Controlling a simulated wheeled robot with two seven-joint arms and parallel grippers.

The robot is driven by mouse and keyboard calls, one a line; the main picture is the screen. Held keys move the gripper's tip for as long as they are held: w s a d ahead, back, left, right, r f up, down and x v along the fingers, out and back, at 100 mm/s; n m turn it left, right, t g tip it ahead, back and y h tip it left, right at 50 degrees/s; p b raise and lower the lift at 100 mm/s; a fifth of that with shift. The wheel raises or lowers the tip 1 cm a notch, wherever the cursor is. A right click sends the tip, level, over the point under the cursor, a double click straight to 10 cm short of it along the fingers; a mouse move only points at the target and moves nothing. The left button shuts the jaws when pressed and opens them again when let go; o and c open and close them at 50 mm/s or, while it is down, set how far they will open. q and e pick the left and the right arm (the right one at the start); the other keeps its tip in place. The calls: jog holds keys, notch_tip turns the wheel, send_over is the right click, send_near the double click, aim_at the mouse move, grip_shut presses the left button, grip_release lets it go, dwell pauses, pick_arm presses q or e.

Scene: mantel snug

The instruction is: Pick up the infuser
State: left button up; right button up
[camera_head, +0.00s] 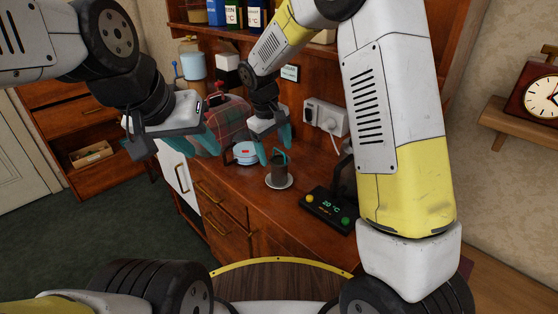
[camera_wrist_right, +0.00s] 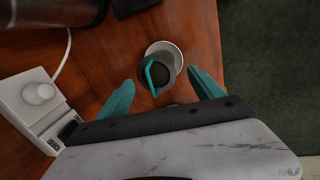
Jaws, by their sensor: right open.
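The infuser (camera_head: 279,171) is a small dark cylinder with a teal loop handle, upright on a white saucer (camera_head: 274,185) on the wooden counter. In the right wrist view the infuser (camera_wrist_right: 159,77) shows from above, with the saucer (camera_wrist_right: 176,53) partly under it. My right gripper (camera_head: 275,152) is open just above and behind the infuser in the head view. Its teal fingers (camera_wrist_right: 161,75) show on either side of the infuser, with nothing held. My left gripper (camera_head: 178,147) is away to the left, its teal fingers apart and empty.
A white round container (camera_head: 245,153) stands to the left. A white socket unit (camera_head: 325,117) with a cable is on the back panel. A plaid item (camera_head: 232,117) sits farther back.

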aim_at(279, 161)
jog(key=f, duration=0.3)
jog(key=w+d+f, duration=0.1)
jog(key=f, duration=0.1)
jog(key=shift+r, duration=0.1)
jog(key=c, duration=1.7)
